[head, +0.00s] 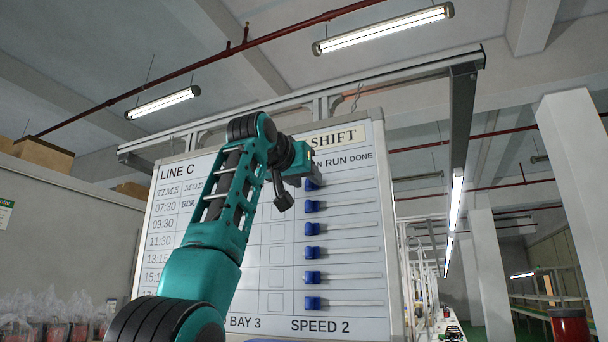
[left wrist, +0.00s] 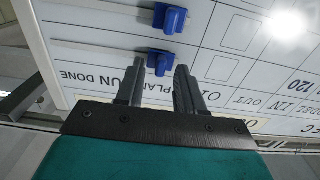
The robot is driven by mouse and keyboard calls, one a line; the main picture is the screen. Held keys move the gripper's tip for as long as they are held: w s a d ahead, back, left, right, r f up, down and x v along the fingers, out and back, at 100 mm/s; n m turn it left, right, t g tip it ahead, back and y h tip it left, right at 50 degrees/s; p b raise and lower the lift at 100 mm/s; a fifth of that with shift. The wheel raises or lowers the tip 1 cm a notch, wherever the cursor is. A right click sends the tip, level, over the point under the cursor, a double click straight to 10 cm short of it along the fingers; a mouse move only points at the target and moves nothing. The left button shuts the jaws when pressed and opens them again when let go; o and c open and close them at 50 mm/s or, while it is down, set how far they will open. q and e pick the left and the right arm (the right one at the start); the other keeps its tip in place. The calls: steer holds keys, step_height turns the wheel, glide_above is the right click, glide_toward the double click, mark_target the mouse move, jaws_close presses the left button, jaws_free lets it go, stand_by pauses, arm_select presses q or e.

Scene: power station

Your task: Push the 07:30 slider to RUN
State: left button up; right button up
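The 07:30 slider is a blue knob (head: 312,185) in the top row of the white board (head: 345,267). It sits at the left end of its track, under the partly hidden PLAN label and left of RUN. My left gripper (head: 311,174) is at this knob in the head view, and its fingers are mostly hidden there. In the left wrist view the picture is turned over. The left gripper (left wrist: 160,66) is open, with the same knob (left wrist: 160,61) at the gap between its fingertips. I cannot tell whether a finger touches it. My right gripper is not in view.
Several more blue knobs stand in the rows below, the nearest being the second-row knob (head: 312,206). It also shows close by in the left wrist view (left wrist: 171,18). The tracks to the right of the knobs are clear. A metal frame (head: 320,107) runs above the board.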

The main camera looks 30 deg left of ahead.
arm_select(q)
jaws_close()
stand_by(1.4)
